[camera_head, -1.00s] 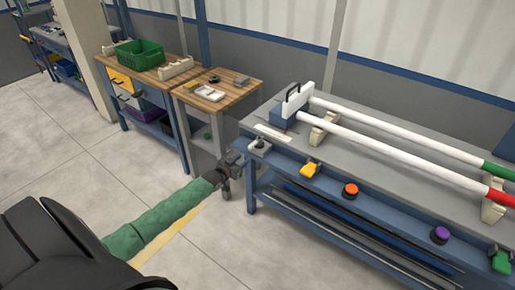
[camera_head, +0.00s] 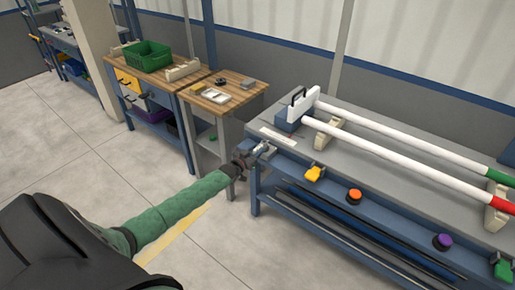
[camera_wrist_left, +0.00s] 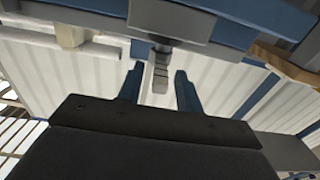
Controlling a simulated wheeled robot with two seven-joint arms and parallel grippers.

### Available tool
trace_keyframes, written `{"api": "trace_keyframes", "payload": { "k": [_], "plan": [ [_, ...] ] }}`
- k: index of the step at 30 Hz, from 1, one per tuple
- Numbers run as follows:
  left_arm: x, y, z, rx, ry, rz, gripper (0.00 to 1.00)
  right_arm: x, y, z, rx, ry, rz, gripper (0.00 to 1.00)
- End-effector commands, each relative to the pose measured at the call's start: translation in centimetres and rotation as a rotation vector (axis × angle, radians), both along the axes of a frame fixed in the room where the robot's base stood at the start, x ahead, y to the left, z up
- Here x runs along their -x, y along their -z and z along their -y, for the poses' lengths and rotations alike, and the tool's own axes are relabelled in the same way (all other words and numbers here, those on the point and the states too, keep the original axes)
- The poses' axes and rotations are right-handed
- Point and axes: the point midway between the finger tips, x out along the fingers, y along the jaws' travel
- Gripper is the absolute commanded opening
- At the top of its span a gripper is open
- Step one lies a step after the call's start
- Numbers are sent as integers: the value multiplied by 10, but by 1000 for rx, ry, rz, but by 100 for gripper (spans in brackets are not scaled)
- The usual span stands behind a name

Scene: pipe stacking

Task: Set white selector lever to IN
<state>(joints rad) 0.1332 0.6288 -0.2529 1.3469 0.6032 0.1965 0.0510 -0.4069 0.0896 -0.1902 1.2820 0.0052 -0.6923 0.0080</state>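The white selector lever (camera_head: 264,147) sits on the front edge at the left end of the blue bench, partly covered by my left gripper (camera_head: 247,158) in the head view. In the left wrist view the lever (camera_wrist_left: 160,74) shows as a small stepped grey-white piece hanging from a grey block. My left gripper (camera_wrist_left: 158,72) is open there, one dark blue finger on each side of the lever, with gaps on both sides. How deep the lever reaches between the fingers is hard to tell. No IN marking is readable. My right gripper is out of view.
On the bench (camera_head: 345,160) lie two white pipes (camera_head: 390,165) in holders. A wooden-topped table (camera_head: 235,100) stands to the left. The floor in front is clear.

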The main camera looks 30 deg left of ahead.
Motion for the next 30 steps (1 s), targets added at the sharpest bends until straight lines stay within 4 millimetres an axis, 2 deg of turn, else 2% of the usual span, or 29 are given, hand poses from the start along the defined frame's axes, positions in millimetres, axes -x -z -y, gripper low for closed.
{"api": "trace_keyframes", "payload": {
  "k": [6,16,17,21,22,30],
  "plan": [
    [-11,-1,1,0,0,1,35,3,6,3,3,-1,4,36],
    [-13,0,1,0,0,0,35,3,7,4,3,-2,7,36],
    [-13,0,1,0,0,0,32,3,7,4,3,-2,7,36],
    [-13,0,1,0,0,0,4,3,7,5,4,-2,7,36],
    [-12,0,1,0,0,0,0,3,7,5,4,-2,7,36],
    [-11,0,-1,-1,0,0,0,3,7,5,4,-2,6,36]
  ]
}}
